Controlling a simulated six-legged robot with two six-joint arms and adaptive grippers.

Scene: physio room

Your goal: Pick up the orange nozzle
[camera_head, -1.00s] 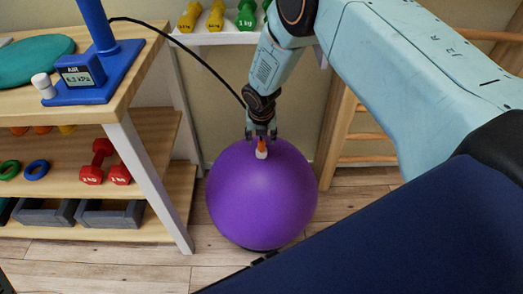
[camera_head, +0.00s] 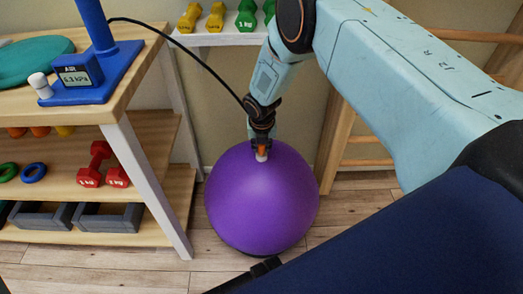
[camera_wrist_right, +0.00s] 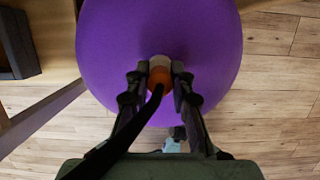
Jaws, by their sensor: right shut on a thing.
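The orange nozzle (camera_head: 262,149) with a white end is at the top of the purple exercise ball (camera_head: 262,205). My right gripper (camera_head: 262,143) points down over the ball and is shut on the nozzle. In the right wrist view the nozzle (camera_wrist_right: 160,77) sits between the two dark fingertips (camera_wrist_right: 160,73), its white end against the ball. A black hose runs from the nozzle back between the fingers. Whether the white end is seated in the ball is hidden. My left gripper is not in view.
A wooden shelf unit (camera_head: 150,117) stands left of the ball, holding a blue pump (camera_head: 92,75), red dumbbells (camera_head: 103,165) and grey bins (camera_head: 108,216). A white rack (camera_head: 222,37) with dumbbells is behind, wooden bars (camera_head: 338,135) to the right. Bare floor (camera_head: 120,258) lies in front.

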